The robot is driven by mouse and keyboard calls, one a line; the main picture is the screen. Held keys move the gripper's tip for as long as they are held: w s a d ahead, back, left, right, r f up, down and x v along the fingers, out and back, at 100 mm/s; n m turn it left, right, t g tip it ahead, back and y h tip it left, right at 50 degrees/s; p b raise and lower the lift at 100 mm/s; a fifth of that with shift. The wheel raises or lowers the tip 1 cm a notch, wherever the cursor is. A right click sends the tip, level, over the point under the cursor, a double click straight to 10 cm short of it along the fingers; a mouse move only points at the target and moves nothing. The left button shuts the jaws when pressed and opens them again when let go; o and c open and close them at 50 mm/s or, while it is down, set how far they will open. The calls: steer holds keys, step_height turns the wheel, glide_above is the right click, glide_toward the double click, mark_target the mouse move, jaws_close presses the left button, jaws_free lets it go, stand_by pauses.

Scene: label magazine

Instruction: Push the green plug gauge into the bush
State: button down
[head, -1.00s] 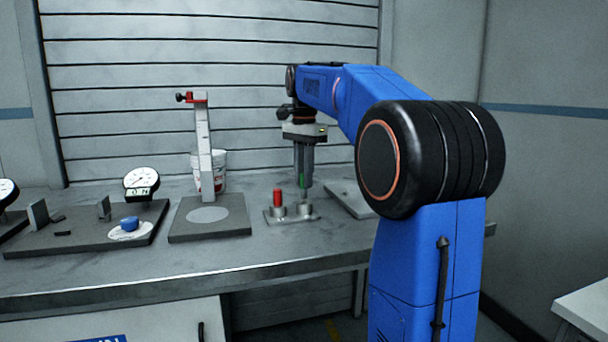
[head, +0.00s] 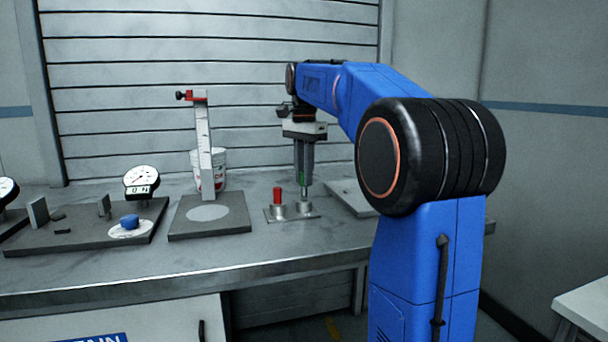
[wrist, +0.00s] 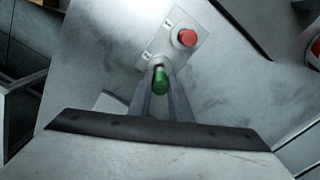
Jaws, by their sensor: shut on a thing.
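My gripper (head: 304,181) is shut on the green plug gauge (wrist: 161,82) and points straight down over the right-hand bush (head: 304,207). In the head view only a sliver of the green handle shows between the fingers, with the gauge's metal pin below it reaching down to the bush. In the wrist view the green handle sits between the fingertips, and the bush (wrist: 157,61) shows just past it. How deep the pin sits in the bush I cannot tell. The red plug gauge (head: 277,196) stands upright in the left-hand bush of the same plate; it also shows in the wrist view (wrist: 187,37).
A height gauge with a red slider (head: 205,145) stands on a dark plate (head: 180,229) to the left. A dial gauge (head: 141,180) and a blue knob (head: 130,222) are further left. A white bucket (head: 220,172) stands behind. A flat grey plate (head: 345,192) lies to the right.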

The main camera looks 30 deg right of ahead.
steer(key=shift+f, duration=2.05)
steer(key=c, duration=1.5)
jaws_free()
steer(key=shift+c, duration=0.2)
step_height(320, 180, up, 17)
steer(key=shift+r, duration=0.2)
